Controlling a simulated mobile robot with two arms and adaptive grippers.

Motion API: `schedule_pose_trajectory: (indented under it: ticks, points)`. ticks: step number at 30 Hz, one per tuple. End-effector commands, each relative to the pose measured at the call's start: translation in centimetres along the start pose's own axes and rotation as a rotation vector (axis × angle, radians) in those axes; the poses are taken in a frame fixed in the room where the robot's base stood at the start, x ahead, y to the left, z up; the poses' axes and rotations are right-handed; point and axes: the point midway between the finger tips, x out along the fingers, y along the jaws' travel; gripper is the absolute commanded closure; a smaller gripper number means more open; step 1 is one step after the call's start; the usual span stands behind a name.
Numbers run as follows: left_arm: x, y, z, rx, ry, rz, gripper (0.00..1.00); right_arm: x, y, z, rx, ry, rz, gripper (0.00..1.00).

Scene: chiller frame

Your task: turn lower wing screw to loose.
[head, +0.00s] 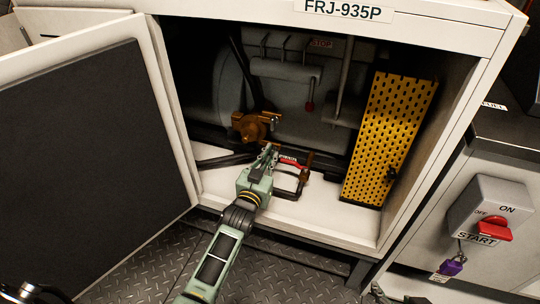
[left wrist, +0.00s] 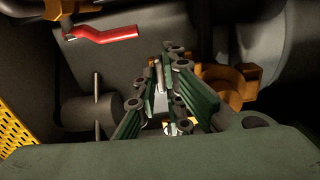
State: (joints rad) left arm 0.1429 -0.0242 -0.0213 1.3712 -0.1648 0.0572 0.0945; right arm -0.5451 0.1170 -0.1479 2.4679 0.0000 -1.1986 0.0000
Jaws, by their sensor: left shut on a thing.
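My left gripper (head: 267,156) reaches into the open cabinet, low and just below a brass fitting (head: 250,125). In the left wrist view its green fingers (left wrist: 168,105) are closed around a small pale metal piece (left wrist: 160,100), which appears to be the lower wing screw. The fingers hide most of it, so its turned angle cannot be told. The brass fitting also shows right of the fingers in the wrist view (left wrist: 225,88). A small part of what looks like my right gripper (head: 378,292) shows at the bottom edge of the head view; its fingers are unclear.
A red-handled lever (head: 290,161) on a pipe lies close right of the left gripper; its handle shows in the wrist view (left wrist: 105,34). A yellow perforated panel (head: 390,135) stands to the right. The open door (head: 75,150) fills the left. The white cabinet floor (head: 330,205) is mostly clear.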

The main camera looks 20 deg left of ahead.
Motion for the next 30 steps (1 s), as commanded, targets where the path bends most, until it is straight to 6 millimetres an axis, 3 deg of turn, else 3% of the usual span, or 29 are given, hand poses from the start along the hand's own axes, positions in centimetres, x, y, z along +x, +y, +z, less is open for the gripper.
schedule_pose_trajectory:
  ticks: [7,19,20,25,30]
  points:
    - [-0.1,0.0,0.2,-0.046,-0.004,0.0,1.0,-0.5,0.2,2.0,0.002,-0.087,0.005,0.5]
    - [-0.1,0.0,0.2,-0.05,-0.004,0.0,1.0,-0.5,0.3,2.2,0.002,-0.097,0.006,0.5]
    - [-0.1,0.0,0.2,-0.05,-0.004,0.0,0.9,-0.5,0.3,2.2,0.002,-0.097,0.006,0.5]
    - [0.0,0.0,0.1,-0.049,-0.003,0.0,0.75,-0.5,0.3,2.2,0.002,-0.096,0.006,0.5]
    - [0.0,0.0,0.1,-0.049,-0.001,0.0,0.73,-0.5,0.3,2.2,0.002,-0.096,0.006,0.5]
